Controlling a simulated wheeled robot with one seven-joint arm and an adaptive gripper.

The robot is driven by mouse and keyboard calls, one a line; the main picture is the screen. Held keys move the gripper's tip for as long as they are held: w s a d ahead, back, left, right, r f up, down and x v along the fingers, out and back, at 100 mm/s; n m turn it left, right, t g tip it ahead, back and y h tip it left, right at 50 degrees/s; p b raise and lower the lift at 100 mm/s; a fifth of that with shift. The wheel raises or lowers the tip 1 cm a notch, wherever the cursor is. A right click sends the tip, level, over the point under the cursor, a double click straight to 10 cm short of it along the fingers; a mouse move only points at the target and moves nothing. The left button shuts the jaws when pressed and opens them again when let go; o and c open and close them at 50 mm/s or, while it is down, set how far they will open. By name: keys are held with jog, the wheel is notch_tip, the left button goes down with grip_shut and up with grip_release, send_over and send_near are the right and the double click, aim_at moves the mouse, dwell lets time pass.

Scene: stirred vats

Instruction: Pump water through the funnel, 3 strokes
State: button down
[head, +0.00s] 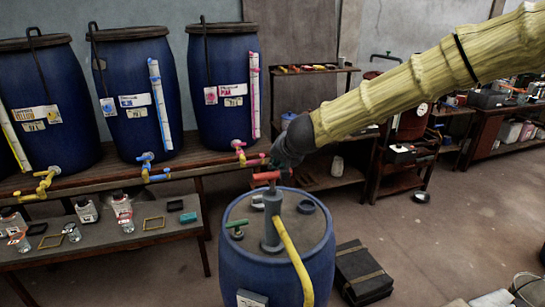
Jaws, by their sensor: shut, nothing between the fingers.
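A blue drum (243,262) stands front centre with a grey hand pump (271,226) on its lid. The pump has a red T-shaped handle (266,177) at its top. A yellow hose (294,258) runs from the pump down over the drum's front. My gripper (272,165) is shut and empty, just above the red handle. I cannot tell whether it touches the handle. I cannot make out a funnel in this view.
A green-handled valve (237,227) and a dark cap (306,207) sit on the drum lid. Several blue vats stand on a wooden bench (100,176) at left. A black case (361,273) lies on the floor right of the drum. Open floor (455,225) lies at right.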

jog(key=shift+f+b, duration=0.65)
jog(key=shift+f, duration=0.65)
dwell(1.4)
jog(key=shift+r+p, duration=3.65)
jog(key=shift+p, duration=0.55)
jog(key=shift+r, duration=0.1)
notch_tip(320, 180, up, 6)
jog(key=p, duration=0.6)
jog(key=shift+p, duration=0.4)
jog(key=shift+f, duration=0.2)
